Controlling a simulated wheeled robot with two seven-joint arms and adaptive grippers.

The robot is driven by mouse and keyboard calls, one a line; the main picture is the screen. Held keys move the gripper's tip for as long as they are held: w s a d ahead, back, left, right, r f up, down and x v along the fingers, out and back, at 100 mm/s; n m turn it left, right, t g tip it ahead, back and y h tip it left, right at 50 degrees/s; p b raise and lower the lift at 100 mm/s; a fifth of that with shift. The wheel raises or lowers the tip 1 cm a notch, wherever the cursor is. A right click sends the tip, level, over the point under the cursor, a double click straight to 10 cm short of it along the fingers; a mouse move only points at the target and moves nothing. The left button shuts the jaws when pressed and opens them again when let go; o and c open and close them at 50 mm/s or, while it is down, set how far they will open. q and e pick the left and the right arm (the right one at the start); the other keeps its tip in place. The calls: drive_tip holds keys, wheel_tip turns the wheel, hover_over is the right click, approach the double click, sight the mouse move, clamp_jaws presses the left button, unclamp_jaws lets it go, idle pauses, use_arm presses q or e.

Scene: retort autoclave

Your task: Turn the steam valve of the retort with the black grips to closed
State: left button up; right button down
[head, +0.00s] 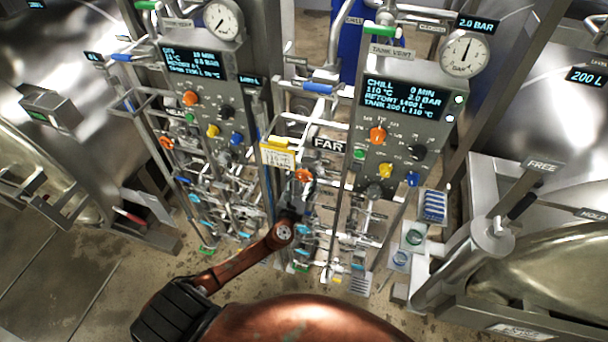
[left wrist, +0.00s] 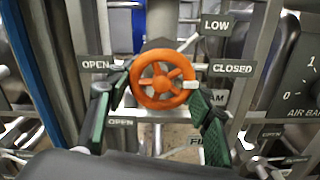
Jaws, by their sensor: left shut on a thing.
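The orange steam valve wheel (head: 303,175) is on the pipework left of the right control panel. In the left wrist view the wheel (left wrist: 148,72) faces me, between an OPEN label (left wrist: 95,64) at left and a CLOSED label (left wrist: 232,68) at right. A white tab (left wrist: 191,85) on its rim points right, slightly below the CLOSED label. My left gripper (head: 292,203) reaches up to the wheel; its green-padded fingers (left wrist: 158,88) are on either side of the rim, shut on it. A black-gripped handle (head: 522,205) is on the right retort. My right gripper is out of view.
The right control panel (head: 400,128) has coloured knobs and a gauge (head: 465,54). A similar left panel (head: 207,105) stands close by. Dense pipes and small valves surround the wheel. Bare floor (head: 150,285) shows at lower left.

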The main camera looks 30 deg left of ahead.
use_arm(q)
drive_tip(key=shift+f+m, duration=0.1)
drive_tip(key=shift+m, duration=0.2)
drive_tip(key=o, duration=1.2)
drive_tip(key=shift+c, duration=0.2)
drive_tip(key=shift+s, duration=0.25)
drive_tip(key=v, duration=1.1)
drive_tip(key=shift+s, duration=0.25)
